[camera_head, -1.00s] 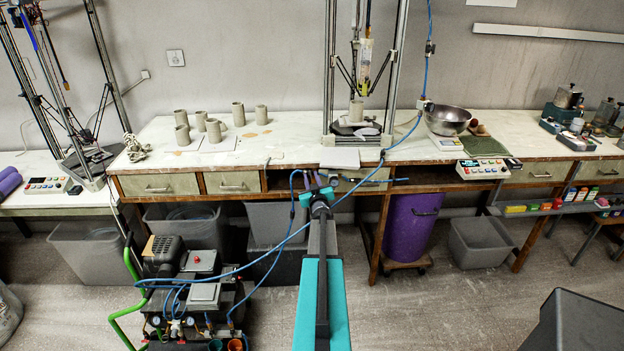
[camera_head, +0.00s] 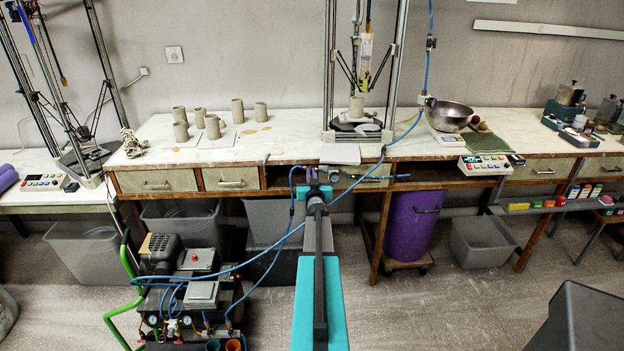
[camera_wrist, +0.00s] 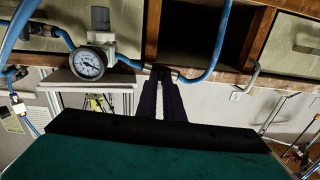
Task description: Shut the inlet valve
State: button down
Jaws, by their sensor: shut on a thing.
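My gripper (camera_head: 313,176) reaches the front edge of the workbench, at the air line there. In the wrist view its two dark fingers (camera_wrist: 162,72) are close together, with the tips at the blue line just right of the pressure gauge (camera_wrist: 88,66). They are shut on a small part of the inlet valve (camera_wrist: 174,73); the fingers hide most of it, and I cannot tell the handle's angle. A blue hose (camera_wrist: 218,45) curves away to the right of the fingertips.
The workbench (camera_head: 290,148) bears clay cups and a clay printer frame above the valve. A compressor unit (camera_head: 190,290) stands at lower left, with a blue hose (camera_head: 265,257) crossing to the bench. A purple bin (camera_head: 411,226) stands under the bench.

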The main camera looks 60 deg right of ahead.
jog(key=shift+w+a+f+m+b, duration=0.1)
jog(key=shift+m+b, duration=0.8)
jog(key=shift+b, duration=0.3)
jog(key=shift+g+h, duration=0.3)
jog(key=c, duration=1.9)
grip_release()
jog(key=shift+w, duration=0.1)
jog(key=shift+s+a, duration=0.1)
jog(key=shift+s, duration=0.1)
jog(key=b+v, duration=0.3)
jog(key=v, duration=1)
jog(key=shift+s+a, duration=0.15)
jog(key=shift+a, duration=0.05)
